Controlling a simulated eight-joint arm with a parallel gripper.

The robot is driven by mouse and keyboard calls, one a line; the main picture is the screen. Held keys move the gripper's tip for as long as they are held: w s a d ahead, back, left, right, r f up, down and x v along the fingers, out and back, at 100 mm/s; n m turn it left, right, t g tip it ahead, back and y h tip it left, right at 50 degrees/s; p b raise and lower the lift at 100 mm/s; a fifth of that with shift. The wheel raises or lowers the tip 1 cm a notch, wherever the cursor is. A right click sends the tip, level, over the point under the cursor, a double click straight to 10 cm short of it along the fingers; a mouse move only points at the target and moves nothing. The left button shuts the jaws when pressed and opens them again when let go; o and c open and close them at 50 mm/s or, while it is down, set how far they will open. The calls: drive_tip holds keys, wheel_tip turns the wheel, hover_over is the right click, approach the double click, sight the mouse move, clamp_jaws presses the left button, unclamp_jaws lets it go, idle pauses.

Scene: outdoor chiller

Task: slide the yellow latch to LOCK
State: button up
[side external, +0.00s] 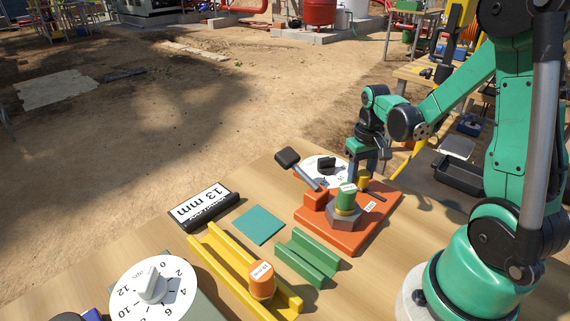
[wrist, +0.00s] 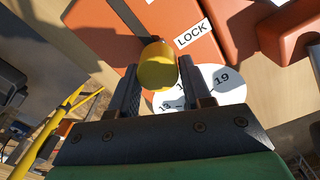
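The yellow latch knob (side external: 364,181) stands upright on the orange base plate (side external: 345,237), at its far side near a dark slot. In the wrist view the knob (wrist: 157,68) shows between my two fingertips, with the dark slot running up and left from it. A white LOCK label (wrist: 192,33) lies on the orange surface just right of the slot. My gripper (side external: 364,172) points down over the knob with a finger on either side. The fingers look spread wider than the knob in the side view; contact is not clear.
A white numbered dial (side external: 322,171) sits behind. Green rails (side external: 307,258) and a yellow channel (side external: 231,262) lie in front.

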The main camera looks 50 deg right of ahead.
sight(361, 171)
drive_tip(key=o, duration=0.4)
drive_tip(key=shift+w, duration=0.1)
drive_tip(key=shift+r, duration=2.8)
drive_tip(key=a+r+n+t, duration=0.2)
drive_tip(key=a+t, duration=0.1)
drive_tip(key=a, duration=0.5)
drive_tip(key=w+a+r+n+t, duration=0.1)
drive_tip(key=a+r+n+t, duration=0.2)
drive_tip(key=a, duration=0.4)
drive_tip(key=shift+a+r+t, duration=0.15)
drive_tip(key=shift+a+t, duration=0.2)
drive_tip(key=shift+t, duration=0.25)
